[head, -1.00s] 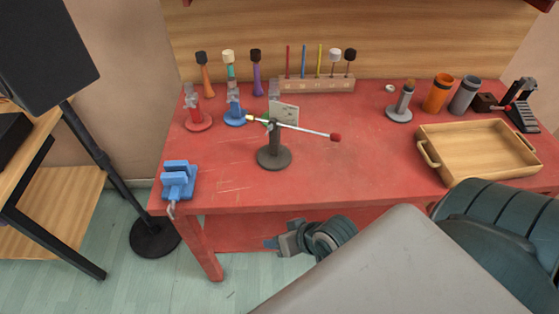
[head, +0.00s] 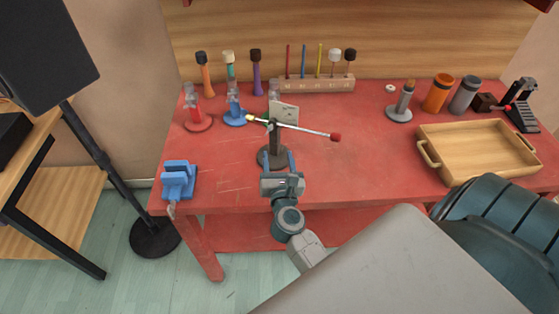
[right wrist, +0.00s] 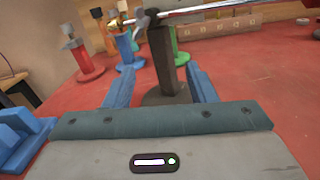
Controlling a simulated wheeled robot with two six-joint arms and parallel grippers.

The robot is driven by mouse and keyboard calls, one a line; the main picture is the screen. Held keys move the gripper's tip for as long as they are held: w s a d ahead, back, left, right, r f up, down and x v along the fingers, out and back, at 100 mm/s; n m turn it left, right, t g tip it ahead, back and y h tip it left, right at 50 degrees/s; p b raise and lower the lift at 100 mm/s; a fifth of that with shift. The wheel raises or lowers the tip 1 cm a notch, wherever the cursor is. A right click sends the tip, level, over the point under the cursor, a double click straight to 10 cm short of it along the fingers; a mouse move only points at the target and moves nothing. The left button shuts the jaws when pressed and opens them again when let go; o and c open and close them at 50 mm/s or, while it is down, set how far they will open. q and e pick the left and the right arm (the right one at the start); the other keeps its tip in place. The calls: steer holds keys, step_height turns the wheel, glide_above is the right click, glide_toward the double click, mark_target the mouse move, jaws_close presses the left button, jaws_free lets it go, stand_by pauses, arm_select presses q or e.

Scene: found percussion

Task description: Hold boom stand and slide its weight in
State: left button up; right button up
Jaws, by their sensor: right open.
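The boom stand (head: 274,142) stands upright on the red table, with a round dark base and a dark post. A thin silver boom rod (head: 310,130) crosses its top, sloping down to the right. A red piece (head: 336,137), perhaps the weight, sits at the rod's right end; a small yellow tip is at the left end. My right gripper (head: 278,155) is open at the stand's near side. In the right wrist view the dark post (right wrist: 166,62) stands between its blue fingers, with gaps on both sides. My left gripper is not in view.
A blue vise (head: 178,180) sits at the table's front left corner. Red and blue stands (head: 234,112) and a wooden rack (head: 320,85) are behind. A wooden tray (head: 480,148) lies at the right. The table between stand and tray is clear.

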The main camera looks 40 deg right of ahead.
mark_target(277, 138)
steer(key=shift+m, duration=0.4)
steer(key=p+x, duration=0.1)
steer(key=x, duration=0.2)
steer(key=p+x, duration=0.1)
steer(key=x, duration=0.3)
steer(key=p+x, duration=0.1)
steer(key=x, duration=0.3)
steer(key=shift+s+d+f, duration=0.2)
steer(key=shift+d+f, duration=0.1)
steer(key=shift+f, duration=0.05)
jaws_close()
